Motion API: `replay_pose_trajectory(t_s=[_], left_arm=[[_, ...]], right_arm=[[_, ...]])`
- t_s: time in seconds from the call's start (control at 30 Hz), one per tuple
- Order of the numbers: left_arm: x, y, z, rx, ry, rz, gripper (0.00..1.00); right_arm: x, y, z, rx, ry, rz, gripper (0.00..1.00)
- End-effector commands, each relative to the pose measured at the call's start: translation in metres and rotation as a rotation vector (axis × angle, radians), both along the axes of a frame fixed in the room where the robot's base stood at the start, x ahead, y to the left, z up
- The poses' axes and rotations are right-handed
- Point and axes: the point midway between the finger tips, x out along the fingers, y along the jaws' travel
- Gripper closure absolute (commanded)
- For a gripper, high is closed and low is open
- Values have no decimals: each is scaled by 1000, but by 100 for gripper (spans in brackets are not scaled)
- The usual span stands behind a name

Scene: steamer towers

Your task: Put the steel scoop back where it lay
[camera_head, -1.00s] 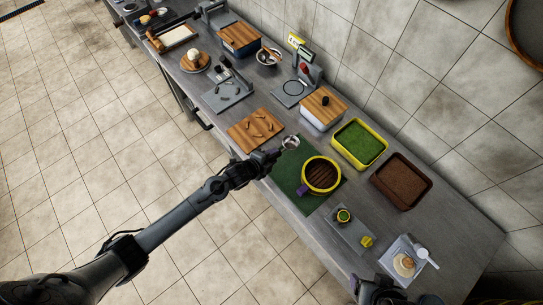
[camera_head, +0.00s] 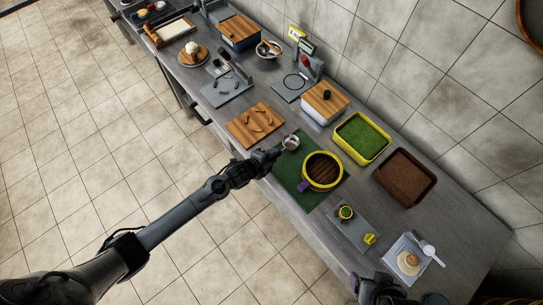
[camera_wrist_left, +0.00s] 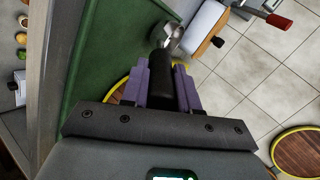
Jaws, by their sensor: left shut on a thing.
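My left gripper (camera_head: 270,156) is shut on the dark handle (camera_wrist_left: 161,75) of the steel scoop. The scoop's shiny bowl (camera_head: 291,142) sticks out beyond the fingertips, at the upper left edge of the green mat (camera_head: 293,168). In the left wrist view the handle lies between the purple fingers (camera_wrist_left: 160,90), and the steel part (camera_wrist_left: 174,38) is ahead of them. I cannot tell how high the scoop is above the mat. My right gripper (camera_head: 380,290) is partly in view at the bottom edge; its fingers are not clear.
A yellow-rimmed steamer (camera_head: 322,184) stands on the mat, right of the scoop. A wooden board (camera_head: 240,132) with small pieces lies to the left. Behind are a green-filled tray (camera_head: 384,145) and a brown-filled tray (camera_head: 428,178). A grey plate (camera_head: 352,232) holds small items.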

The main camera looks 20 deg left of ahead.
Motion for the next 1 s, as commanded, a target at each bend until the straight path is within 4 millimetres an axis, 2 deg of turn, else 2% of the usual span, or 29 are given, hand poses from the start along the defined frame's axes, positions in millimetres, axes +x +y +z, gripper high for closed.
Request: replay_pose_trajectory(t_s=[0.77, 0.8, 1.0], left_arm=[[1, 0, -10, -1, -3, 1, 100], [1, 0, -10, -1, -3, 1, 69], [1, 0, -10, 0, -2, 0, 41]], right_arm=[[0, 1, -8, 4, 0, -2, 26], [0, 1, -8, 4, 0, -2, 26], [0, 1, -8, 3, -1, -2, 26]])
